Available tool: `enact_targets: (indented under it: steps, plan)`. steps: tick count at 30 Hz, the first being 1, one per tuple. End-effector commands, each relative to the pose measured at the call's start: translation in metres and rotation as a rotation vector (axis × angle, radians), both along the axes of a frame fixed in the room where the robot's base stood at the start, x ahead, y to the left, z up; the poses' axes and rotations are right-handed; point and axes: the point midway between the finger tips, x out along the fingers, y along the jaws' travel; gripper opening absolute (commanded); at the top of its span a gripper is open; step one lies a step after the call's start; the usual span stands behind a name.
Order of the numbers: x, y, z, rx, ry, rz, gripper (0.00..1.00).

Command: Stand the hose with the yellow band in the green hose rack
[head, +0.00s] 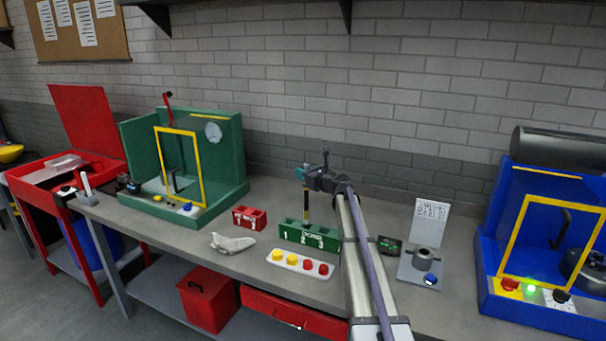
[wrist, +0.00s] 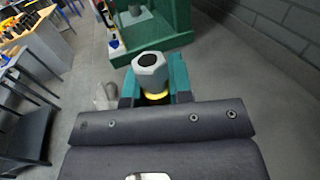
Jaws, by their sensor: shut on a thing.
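The hose with the yellow band (head: 306,214) is upright in my gripper (head: 305,177). In the wrist view its grey hex end (wrist: 150,70) points up at the camera, with the yellow band (wrist: 155,97) just below, between the teal fingers (wrist: 154,92). My gripper is shut on it near its top. The green hose rack (head: 309,238), marked 1, 2 and 3, stands on the bench directly below. The hose's dark lower end meets the rack's top edge in the head view; I cannot tell whether it is inside a hole or only above or behind the rack.
A white tray with yellow and red caps (head: 299,264) lies in front of the rack. A red block (head: 249,218) and a pale glove (head: 232,243) are left. A grey fixture (head: 422,262) is right of my arm. A green cabinet (head: 182,165) stands further left.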

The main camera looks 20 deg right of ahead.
Motion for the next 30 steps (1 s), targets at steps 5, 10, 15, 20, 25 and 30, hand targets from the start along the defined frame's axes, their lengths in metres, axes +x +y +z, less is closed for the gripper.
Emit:
enact_targets:
  steps: [5, 10, 15, 20, 25, 30]
  plan:
    - [0.000, 0.000, -0.003, 0.000, 0.000, 0.000, 0.00]
    - [0.000, 0.000, -0.010, 0.000, 0.000, 0.000, 0.00]
    - [0.000, 0.000, -0.016, 0.000, 0.000, 0.000, 0.00]
    - [0.000, 0.000, -0.021, 0.000, 0.000, 0.000, 0.00]
    - [0.000, 0.000, -0.027, 0.000, 0.000, 0.000, 0.00]
    - [0.000, 0.000, -0.033, 0.000, 0.000, 0.000, 0.00]
